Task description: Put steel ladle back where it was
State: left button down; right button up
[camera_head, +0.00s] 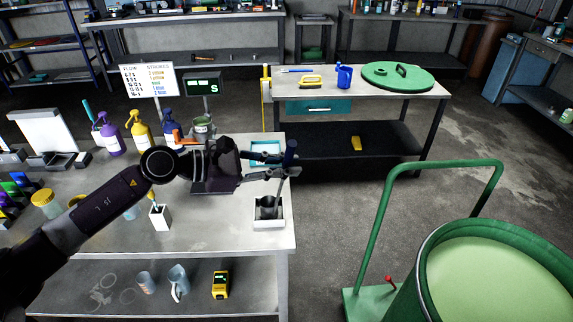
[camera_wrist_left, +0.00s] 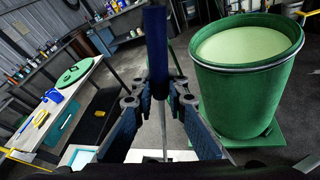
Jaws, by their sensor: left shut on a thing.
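My left gripper (camera_head: 283,172) reaches over the right end of the near workbench. It is shut on the steel ladle, around the handle. The blue top of the handle (camera_head: 291,150) rises above the fingers. The handle runs down to the dark steel bowl (camera_head: 267,207), which shows within the outline of the small white tray (camera_head: 269,223). I cannot tell if the bowl touches the tray floor. In the left wrist view the blue handle (camera_wrist_left: 155,50) stands between the fingertips of the left gripper (camera_wrist_left: 158,98). My right gripper is not in view.
Purple (camera_head: 108,134), yellow (camera_head: 140,130) and blue (camera_head: 170,128) pump bottles stand at the bench's back. A white cup (camera_head: 159,217) stands left of the tray. A teal-rimmed box (camera_head: 266,147) lies behind the gripper.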

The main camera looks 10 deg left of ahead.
pick_arm(q)
jog(key=shift+f+b, duration=0.3)
jog(key=shift+b, duration=0.05)
jog(key=c, duration=1.9)
grip_release()
jog(key=shift+r, duration=0.1)
jog(key=shift+c, duration=0.2)
jog(key=shift+o, duration=0.5)
